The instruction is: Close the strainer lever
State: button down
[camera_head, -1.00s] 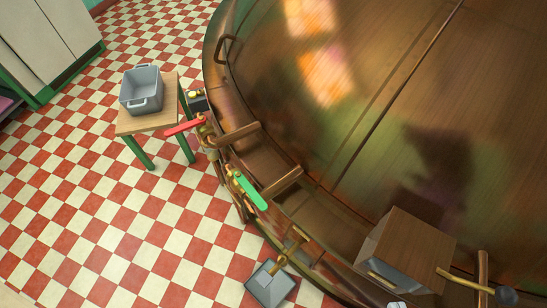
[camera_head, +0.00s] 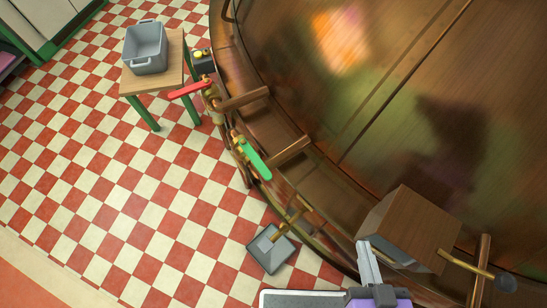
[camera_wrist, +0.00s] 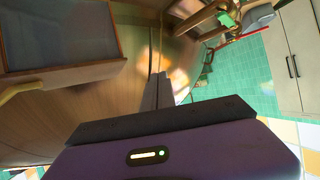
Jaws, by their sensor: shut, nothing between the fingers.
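Two levers sit on brass valves along the kettle's outer rim in the head view: a red lever (camera_head: 189,90) pointing left and a green lever (camera_head: 254,158) slanting down to the right. A brass rod with a dark ball knob (camera_head: 504,284) sticks out beside a wooden box (camera_head: 408,229) at lower right. I cannot tell which one is the strainer lever. My gripper (camera_head: 365,243) is shut and empty, just left of the box and well below the green lever. In the wrist view its closed fingers (camera_wrist: 158,76) point past the box (camera_wrist: 58,40).
The large copper kettle (camera_head: 300,60) fills the right side. A small table (camera_head: 133,85) carries a grey basin (camera_head: 145,50). The checkered floor (camera_head: 110,190) is clear.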

aim_at(255, 159)
jog(key=w+a+f+n+g+y+b, duration=0.1)
jog(key=w+a+f+n+g+y, duration=0.15)
jog(key=w+a+f, duration=0.45)
jog(key=w+a+f+n+g+y+b, duration=0.1)
jog(key=w+a+f+g+y, duration=0.15)
jog(key=w+f, duration=0.7)
jog(key=w+a+r+n+g+y, duration=0.1)
jog(key=w+r+n+g+y, duration=0.1)
jog(key=w+r+n+g, duration=0.4)
jog(key=w+r+g, duration=0.1)
jog(key=w+r, duration=0.3)
jog(key=w, duration=0.2)
jog(key=shift+w+a+g+b, duration=0.3)
jog(key=shift+w+a+b, duration=0.05)
jog(key=shift+b, duration=0.05)
jog(key=shift+a+f, duration=0.1)
jog(key=shift+f, duration=0.05)
jog(key=x, duration=0.9)
jog(key=shift+a+f, duration=0.2)
jog(key=shift+a, duration=0.05)
jog(key=shift+s+a+p, duration=0.65)
jog(key=shift+s+a, duration=0.1)
jog(key=shift+a, duration=0.2)
jog(key=shift+s+a, duration=0.45)
jog(key=shift+a, duration=0.2)
